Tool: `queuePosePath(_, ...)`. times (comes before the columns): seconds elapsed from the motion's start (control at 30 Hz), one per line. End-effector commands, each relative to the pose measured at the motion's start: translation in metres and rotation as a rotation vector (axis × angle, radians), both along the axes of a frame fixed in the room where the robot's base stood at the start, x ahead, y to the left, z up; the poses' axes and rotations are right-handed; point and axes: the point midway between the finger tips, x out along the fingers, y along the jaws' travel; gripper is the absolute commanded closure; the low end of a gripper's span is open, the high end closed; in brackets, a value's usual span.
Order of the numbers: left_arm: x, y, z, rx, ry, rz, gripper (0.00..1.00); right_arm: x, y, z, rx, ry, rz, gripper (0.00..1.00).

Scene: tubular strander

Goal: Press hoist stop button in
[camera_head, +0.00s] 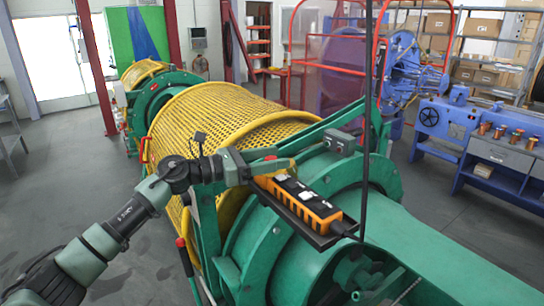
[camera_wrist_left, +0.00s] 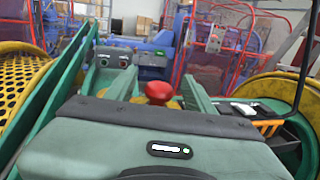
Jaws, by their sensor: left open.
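An orange and black hoist pendant (camera_head: 312,204) with white-marked keys lies on a dark tray (camera_head: 297,220) over the green machine. In the left wrist view the red button (camera_wrist_left: 160,92) stands just ahead of the gripper body, between the two greenish fingers. Part of the pendant (camera_wrist_left: 265,124) shows at the right there. My left gripper is open and holds nothing visible. I cannot tell whether it touches the button.
A yellow mesh guard (camera_head: 215,118) lies behind and left of the arm. A grey control box (camera_head: 339,142) stands beyond the pendant. A dark vertical cable (camera_head: 367,120) hangs right of the tray. A blue workbench (camera_head: 490,140) stands at the right; grey floor is clear at left.

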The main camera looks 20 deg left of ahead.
Motion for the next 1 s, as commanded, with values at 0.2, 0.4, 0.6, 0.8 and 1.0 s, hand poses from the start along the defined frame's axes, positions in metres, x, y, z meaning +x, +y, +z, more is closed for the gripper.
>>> queuePosePath(0.2,-0.0001,0.0003,-0.0001,-0.001,0.001,0.000,0.85,0.0010,-0.0007,-0.0002,-0.001,-0.001,0.000,0.64)
queuePosePath(0.4,-0.0002,0.0002,-0.0001,-0.001,0.001,0.000,1.00,0.0020,-0.0049,-0.0001,-0.006,-0.003,0.001,0.64)
queuePosePath(0.6,-0.0002,0.0002,-0.0001,-0.001,0.001,0.000,1.00,0.0026,-0.0068,0.0000,-0.008,-0.004,0.002,0.64)
queuePosePath(0.8,-0.0003,0.0002,-0.0001,-0.001,0.002,0.000,1.00,0.0029,-0.0066,0.0000,-0.007,-0.005,0.002,0.64)
queuePosePath(1.0,-0.0003,0.0000,-0.0002,-0.001,0.002,-0.001,1.00,0.0030,-0.0064,0.0000,-0.007,-0.005,0.002,0.64)
